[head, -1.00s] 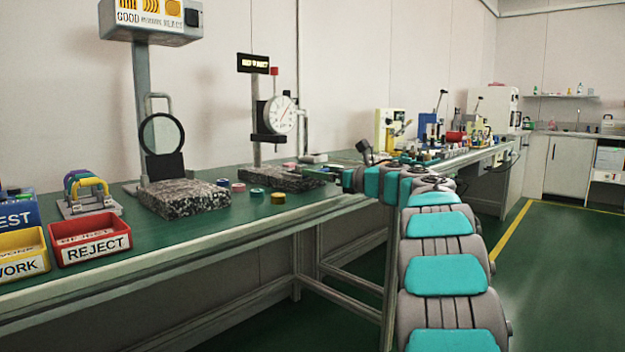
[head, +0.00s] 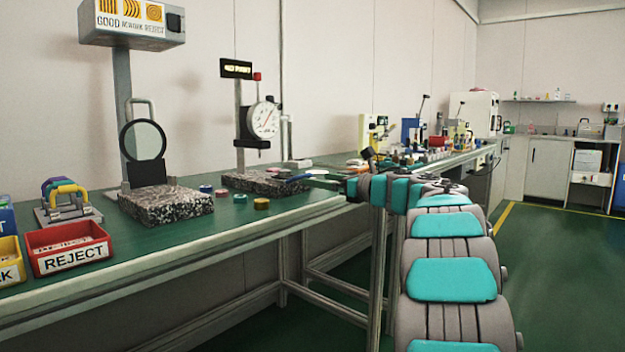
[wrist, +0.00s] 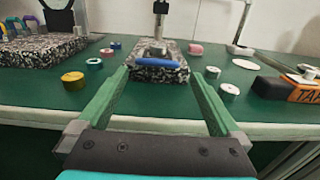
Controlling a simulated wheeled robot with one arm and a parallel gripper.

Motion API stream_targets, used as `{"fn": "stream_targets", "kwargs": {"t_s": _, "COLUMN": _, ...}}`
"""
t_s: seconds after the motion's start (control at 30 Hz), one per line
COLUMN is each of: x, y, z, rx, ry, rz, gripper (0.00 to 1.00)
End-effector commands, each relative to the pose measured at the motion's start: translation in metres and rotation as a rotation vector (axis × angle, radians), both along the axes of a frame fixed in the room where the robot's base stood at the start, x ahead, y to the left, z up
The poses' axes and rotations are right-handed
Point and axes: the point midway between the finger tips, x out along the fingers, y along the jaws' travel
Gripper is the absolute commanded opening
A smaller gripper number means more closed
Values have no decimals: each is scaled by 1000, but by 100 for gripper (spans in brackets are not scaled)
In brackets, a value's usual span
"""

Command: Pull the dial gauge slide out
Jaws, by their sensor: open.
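The dial gauge (head: 263,120) stands on a post above a speckled granite base (head: 252,182). A blue handle (wrist: 158,62), which appears to be the slide's pull, lies across the front of the base in the wrist view, with a grey metal piece (wrist: 157,47) behind it. The handle also shows small in the head view (head: 298,177). My gripper (wrist: 160,76) is open and empty. Its two green fingers point at the base, one to each side of the blue handle. In the head view my gripper (head: 318,178) is at the base's right end.
Several small coloured rolls stand on the green bench, among them a yellow one (wrist: 73,80) and a white one (wrist: 229,92). An orange box (wrist: 300,88) is at the right. A red reject bin (head: 68,250) and another granite stand (head: 168,206) are farther left.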

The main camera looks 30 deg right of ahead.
Motion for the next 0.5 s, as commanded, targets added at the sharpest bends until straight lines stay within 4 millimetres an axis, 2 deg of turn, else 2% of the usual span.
{"fn": "stream_targets", "kwargs": {"t_s": 0.2, "x": -21, "y": -9, "z": 1, "rx": -2, "ry": -1, "rz": -3, "gripper": 100}}
{"fn": "stream_targets", "kwargs": {"t_s": 0.5, "x": -24, "y": -9, "z": 0, "rx": -1, "ry": 0, "rz": -2, "gripper": 100}}
